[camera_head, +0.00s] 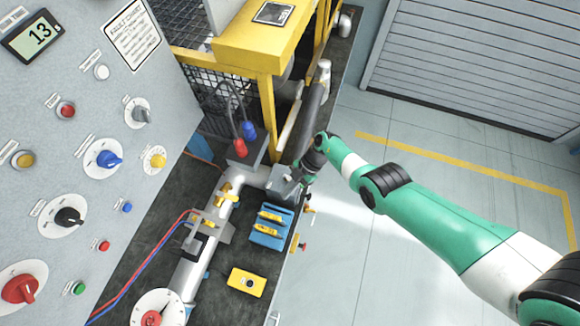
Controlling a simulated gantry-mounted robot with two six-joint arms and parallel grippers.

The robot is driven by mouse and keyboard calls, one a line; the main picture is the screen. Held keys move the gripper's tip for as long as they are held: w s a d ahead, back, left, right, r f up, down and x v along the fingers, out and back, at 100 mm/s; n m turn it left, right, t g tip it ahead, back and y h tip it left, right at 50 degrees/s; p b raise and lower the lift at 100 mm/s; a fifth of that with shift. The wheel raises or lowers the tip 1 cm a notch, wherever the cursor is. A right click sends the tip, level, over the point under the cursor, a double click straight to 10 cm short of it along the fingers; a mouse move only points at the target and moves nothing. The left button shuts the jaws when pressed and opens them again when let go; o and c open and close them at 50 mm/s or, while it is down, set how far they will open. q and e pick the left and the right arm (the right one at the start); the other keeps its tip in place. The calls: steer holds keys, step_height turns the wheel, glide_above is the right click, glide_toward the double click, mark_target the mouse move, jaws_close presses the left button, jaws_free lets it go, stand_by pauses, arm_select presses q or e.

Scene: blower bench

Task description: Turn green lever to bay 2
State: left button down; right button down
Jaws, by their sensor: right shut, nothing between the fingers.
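I cannot make out a green lever or a bay 2 mark in the camera_head view. My right gripper (298,187) is at the end of the green and white arm that comes in from the right. It is shut and empty, close to the grey block (281,182) at the end of the silver pipe (250,178). I cannot tell whether it touches the block. The wrist and fingers hide part of the bench edge there. My left gripper is not in view.
A grey panel with several knobs, including a blue one (109,159), stands at left. A yellow frame (262,45) rises behind my gripper. A blue holder (270,238) and a yellow box (246,281) lie on the dark bench. The floor at right is clear.

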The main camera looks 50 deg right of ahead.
steer(key=w+d+r+p, duration=0.1)
steer(key=d+r, duration=0.5)
steer(key=r, duration=0.1)
steer(key=shift+w+d+r, duration=0.2)
steer(key=shift+w+r, duration=0.05)
steer(key=shift+w, duration=0.05)
